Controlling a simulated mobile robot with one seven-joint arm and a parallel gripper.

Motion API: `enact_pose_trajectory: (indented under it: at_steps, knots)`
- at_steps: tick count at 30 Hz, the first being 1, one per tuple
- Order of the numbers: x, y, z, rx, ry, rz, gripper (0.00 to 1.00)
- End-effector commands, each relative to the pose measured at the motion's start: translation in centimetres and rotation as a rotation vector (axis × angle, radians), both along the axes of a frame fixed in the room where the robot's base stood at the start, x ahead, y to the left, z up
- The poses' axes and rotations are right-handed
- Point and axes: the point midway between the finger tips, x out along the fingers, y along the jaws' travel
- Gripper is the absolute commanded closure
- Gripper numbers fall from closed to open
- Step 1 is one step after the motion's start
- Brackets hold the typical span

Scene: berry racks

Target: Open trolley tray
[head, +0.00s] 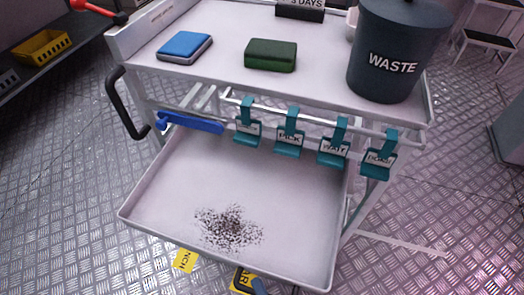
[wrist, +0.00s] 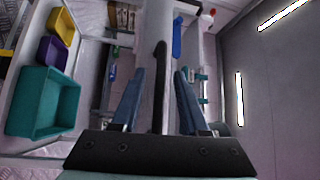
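The trolley tray (head: 160,215) is a shallow white tray, pulled out from under the white trolley's top (head: 220,75) in the head view. Dark crumbs (head: 228,228) lie scattered on its floor. In the wrist view my gripper (wrist: 160,73) has its two blue fingers spread apart. A black bar (wrist: 160,58) shows between the fingers; I cannot tell whether they touch it. In the head view a small dark-blue shape sits at the bottom edge below the tray; I cannot tell whether it is my gripper.
A waste bin (head: 395,50), a blue block (head: 185,46) and a green block (head: 270,55) stand on the trolley top. Several teal clips (head: 290,140) hang along the rail. A black handle (head: 122,108) juts out left. Teal (wrist: 42,103) and purple (wrist: 52,50) bins stand left in the wrist view.

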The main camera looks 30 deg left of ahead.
Motion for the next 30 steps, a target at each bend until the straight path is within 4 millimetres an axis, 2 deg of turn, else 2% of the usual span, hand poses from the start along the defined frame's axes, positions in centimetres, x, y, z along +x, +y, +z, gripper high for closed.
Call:
enact_pose_trajectory:
  at_steps: [19,23,30]
  knots:
    - [-0.2,-0.3,-0.1,0.000,0.002,0.000,0.55]
    - [-0.9,-1.8,-0.3,0.000,0.003,-0.002,0.55]
    - [-3.4,-6.5,-0.9,0.001,0.001,-0.004,0.55]
